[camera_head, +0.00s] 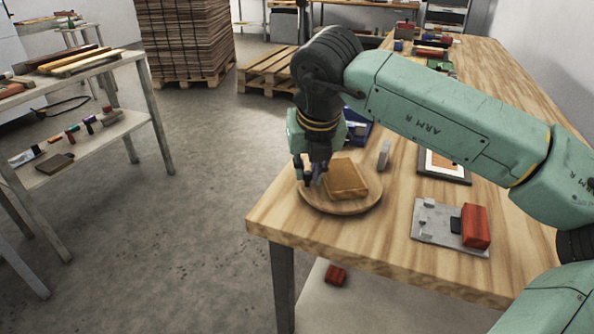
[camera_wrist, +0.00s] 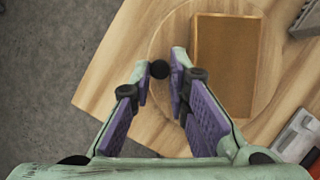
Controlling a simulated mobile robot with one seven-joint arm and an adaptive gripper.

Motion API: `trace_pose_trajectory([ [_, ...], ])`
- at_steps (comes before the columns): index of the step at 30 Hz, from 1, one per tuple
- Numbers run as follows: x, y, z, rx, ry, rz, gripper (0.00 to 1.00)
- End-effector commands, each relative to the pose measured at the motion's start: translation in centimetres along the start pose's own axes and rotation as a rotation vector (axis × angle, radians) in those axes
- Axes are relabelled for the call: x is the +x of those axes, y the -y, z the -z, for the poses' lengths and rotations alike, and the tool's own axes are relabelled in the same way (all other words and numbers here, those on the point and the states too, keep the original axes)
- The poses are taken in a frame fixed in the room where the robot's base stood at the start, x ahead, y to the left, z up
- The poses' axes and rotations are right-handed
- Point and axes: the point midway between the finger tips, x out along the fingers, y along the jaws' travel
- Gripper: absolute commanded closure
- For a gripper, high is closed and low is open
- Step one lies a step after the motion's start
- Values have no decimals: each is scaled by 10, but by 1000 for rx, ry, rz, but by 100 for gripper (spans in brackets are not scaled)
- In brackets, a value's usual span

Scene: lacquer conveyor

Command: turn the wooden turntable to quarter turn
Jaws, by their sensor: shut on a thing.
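The wooden turntable (camera_head: 345,207) is a round disc near the table's front left corner; it also shows in the wrist view (camera_wrist: 173,27). A tan rectangular block (camera_head: 346,179) lies on it, and its brown top fills part of the wrist view (camera_wrist: 226,62). A dark round knob (camera_wrist: 159,69) stands near the disc's edge, left of the block. My gripper (camera_head: 311,179) is low over the disc's left side. In the wrist view its purple-padded fingers (camera_wrist: 160,82) are shut on the knob, one on each side. The knob is hidden in the head view.
A grey plate (camera_head: 427,222) with a red block (camera_head: 475,227) lies to the right. A small grey upright piece (camera_head: 384,154), a blue container (camera_head: 360,130) and a dark-framed panel (camera_head: 455,177) stand or lie behind. The table edge is close to the disc's left.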

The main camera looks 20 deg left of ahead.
Motion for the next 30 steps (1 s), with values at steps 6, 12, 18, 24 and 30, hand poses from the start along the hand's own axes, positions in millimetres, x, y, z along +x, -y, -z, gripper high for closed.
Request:
trace_pose_trajectory([
  [6,-2,6,7,-93,5,-40,100],
  [12,-6,8,13,-185,6,-77,100],
  [18,-8,11,18,-277,6,-116,100],
  [24,-11,14,24,-370,5,-153,100],
  [30,-13,18,29,-461,4,-191,100],
])
